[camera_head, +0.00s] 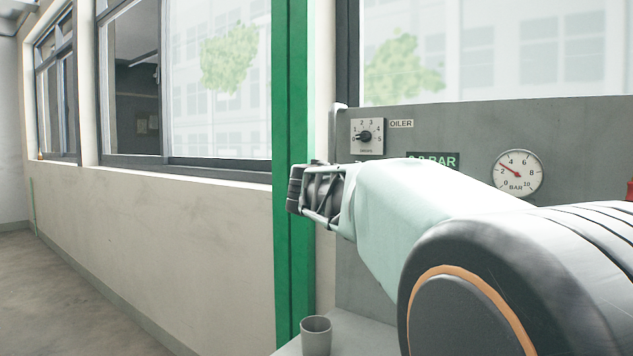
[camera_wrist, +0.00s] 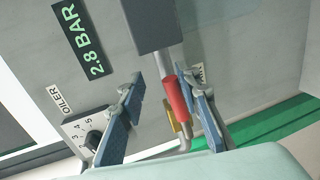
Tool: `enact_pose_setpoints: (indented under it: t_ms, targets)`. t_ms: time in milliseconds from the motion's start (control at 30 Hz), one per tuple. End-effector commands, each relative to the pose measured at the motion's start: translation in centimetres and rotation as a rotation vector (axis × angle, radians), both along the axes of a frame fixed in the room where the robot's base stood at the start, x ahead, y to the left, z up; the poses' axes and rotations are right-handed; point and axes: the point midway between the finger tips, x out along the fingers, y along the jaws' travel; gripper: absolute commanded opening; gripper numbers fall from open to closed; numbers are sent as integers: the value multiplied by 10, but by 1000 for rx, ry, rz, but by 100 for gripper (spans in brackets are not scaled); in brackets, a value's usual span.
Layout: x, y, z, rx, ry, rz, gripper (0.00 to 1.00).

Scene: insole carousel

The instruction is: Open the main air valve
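In the wrist view a red sleeve-like handle (camera_wrist: 177,97) shows beside a grey pipe (camera_wrist: 173,62), with a small brass-coloured part (camera_wrist: 184,126) just under it. This looks like the air valve. My gripper (camera_wrist: 163,82) is open, with its blue-grey fingers on either side of the red handle in the picture. The handle appears nearer the right finger; I cannot tell whether they touch. In the head view my gripper (camera_head: 310,191) is at the left end of my arm, in front of the green post; the valve is not clearly seen there.
A grey panel (camera_head: 450,125) carries the OILER dial (camera_head: 367,136), a partly hidden green BAR display (camera_head: 440,159), reading 2.8 in the wrist view (camera_wrist: 83,38), and a round pressure gauge (camera_head: 517,174). A grey cup (camera_head: 316,336) stands below. A green post (camera_head: 293,250) is beside the panel.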

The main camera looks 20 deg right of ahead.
Motion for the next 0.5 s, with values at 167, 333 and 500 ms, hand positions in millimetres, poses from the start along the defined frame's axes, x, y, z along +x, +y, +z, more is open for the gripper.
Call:
enact_pose_setpoints:
  t_ms: [167,333,500]
  targets:
    - [0,0,39,-1,-8,2,30]
    - [0,0,65,-1,-6,0,30]
    - [0,0,78,-1,-4,2,30]
